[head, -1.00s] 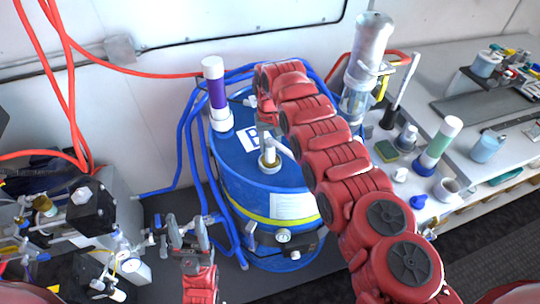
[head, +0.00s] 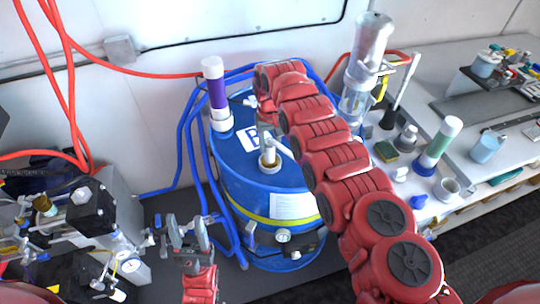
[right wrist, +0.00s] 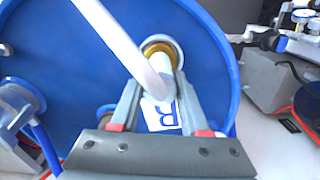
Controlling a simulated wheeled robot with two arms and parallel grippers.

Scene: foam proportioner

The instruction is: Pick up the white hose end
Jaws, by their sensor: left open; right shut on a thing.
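The white hose end (right wrist: 157,84) stands at the brass-ringed port (right wrist: 162,48) on top of the blue drum. In the head view the white hose end (head: 268,153) shows as a short upright piece on the drum lid. My right gripper (right wrist: 158,92) is shut on the white hose end, with one finger on each side of it. In the head view my right gripper (head: 267,137) is partly hidden behind my red arm. I cannot tell whether the hose end still sits inside the port. My left gripper (head: 188,232) is open and empty, low in front of the drum.
The blue drum (head: 236,172) has blue hoses (head: 184,140) around its left side and a white-and-purple tube (head: 214,90) on its lid. A clear cylinder (head: 368,55) stands behind. A cluttered bench (head: 425,93) is at the right, a pump unit (head: 92,215) at the left.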

